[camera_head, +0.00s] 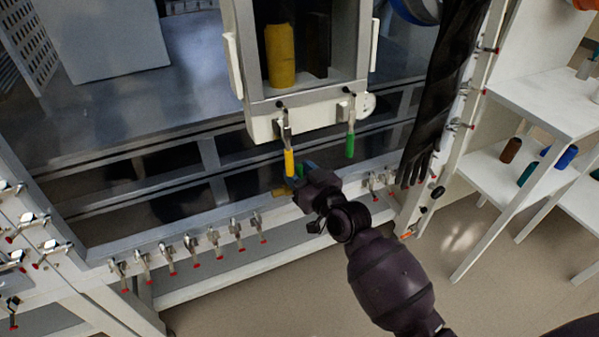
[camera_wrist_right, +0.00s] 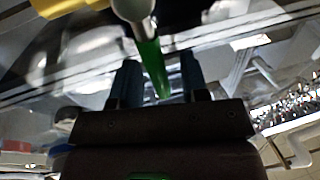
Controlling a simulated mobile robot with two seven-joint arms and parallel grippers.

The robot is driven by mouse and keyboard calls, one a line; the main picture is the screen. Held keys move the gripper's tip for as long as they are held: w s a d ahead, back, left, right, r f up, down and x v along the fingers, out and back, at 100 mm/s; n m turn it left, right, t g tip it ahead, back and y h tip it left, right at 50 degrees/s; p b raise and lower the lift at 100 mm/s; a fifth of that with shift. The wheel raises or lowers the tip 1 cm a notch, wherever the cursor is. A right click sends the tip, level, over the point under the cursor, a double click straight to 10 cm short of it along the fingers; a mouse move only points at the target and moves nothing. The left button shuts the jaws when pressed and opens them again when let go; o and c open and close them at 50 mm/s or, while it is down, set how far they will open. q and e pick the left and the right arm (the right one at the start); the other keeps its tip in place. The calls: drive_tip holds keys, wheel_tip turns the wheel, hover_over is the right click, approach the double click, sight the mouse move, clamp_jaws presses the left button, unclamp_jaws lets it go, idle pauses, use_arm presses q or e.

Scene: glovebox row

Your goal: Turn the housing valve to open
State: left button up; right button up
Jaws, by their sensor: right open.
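The housing (camera_head: 305,98) is a pale open-fronted box with a yellow cylinder (camera_head: 280,55) inside. Two valve levers hang from its lower edge, one with a yellow handle (camera_head: 289,162) and one with a green handle (camera_head: 349,145). Both point down. My right gripper (camera_head: 298,176) is open, with blue fingers, just below and right of the yellow handle's tip in the head view. In the right wrist view the green handle (camera_wrist_right: 151,65) shows in line with the gap between the fingers (camera_wrist_right: 160,88); its depth is unclear. The left gripper is out of view.
A row of small red-tipped clamps (camera_head: 213,236) lines the frame below. A long black glove (camera_head: 430,105) hangs on the right. White shelves (camera_head: 520,165) with small bottles stand further right. A metal work surface (camera_head: 190,75) lies left of the housing.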

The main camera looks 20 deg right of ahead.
drive_tip(key=shift+c, duration=0.3)
clamp_jaws()
